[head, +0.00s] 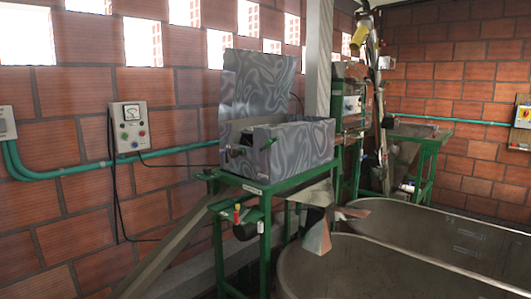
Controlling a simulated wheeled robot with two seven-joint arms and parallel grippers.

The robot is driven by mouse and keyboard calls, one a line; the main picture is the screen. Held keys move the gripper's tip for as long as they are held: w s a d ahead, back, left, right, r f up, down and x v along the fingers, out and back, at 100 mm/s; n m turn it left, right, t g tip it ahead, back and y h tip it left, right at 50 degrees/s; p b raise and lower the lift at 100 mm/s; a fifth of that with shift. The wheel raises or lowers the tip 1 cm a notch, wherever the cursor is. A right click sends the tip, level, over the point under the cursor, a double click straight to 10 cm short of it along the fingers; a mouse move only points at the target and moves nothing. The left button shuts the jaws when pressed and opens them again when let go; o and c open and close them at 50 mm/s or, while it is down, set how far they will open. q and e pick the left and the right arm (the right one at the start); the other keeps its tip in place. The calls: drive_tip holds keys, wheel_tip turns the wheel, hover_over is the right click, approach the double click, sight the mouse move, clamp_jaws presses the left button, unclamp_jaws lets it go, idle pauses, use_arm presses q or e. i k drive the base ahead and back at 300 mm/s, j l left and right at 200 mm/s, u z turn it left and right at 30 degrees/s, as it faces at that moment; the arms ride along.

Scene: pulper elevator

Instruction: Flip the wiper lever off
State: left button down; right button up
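I cannot pick out the wiper lever for certain in the head view. A grey patterned pulper machine (300,145) with a raised back panel (257,85) stands on a green metal frame (262,187). A small dark handle (238,151) shows on its front left side. A small red and yellow fitting (237,212) sits low on the frame's left side. A grey control box (130,128) with a gauge and coloured buttons is on the brick wall to the left. Neither of my grippers is in view.
Two large metal tanks (350,268) fill the lower right. A sloping metal chute (170,250) runs down left from the pulper. A second machine (350,105) stands behind. A yellow switch box (523,116) is on the right wall. Green pipe (90,167) runs along the left wall.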

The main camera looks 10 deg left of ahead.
sight(223, 152)
drive_tip(key=i+j, duration=0.3)
drive_tip(key=i+j+z, duration=0.1)
drive_tip(key=i+j, duration=0.2)
drive_tip(key=j, duration=0.2)
drive_tip(key=i+j, duration=0.3)
drive_tip(key=i+j+z, duration=0.1)
drive_tip(key=i+j, duration=0.2)
drive_tip(key=j, duration=0.25)
drive_tip(key=i+j, duration=0.3)
drive_tip(key=i+j+z, duration=0.1)
drive_tip(key=i+j, duration=0.15)
drive_tip(key=j, duration=0.3)
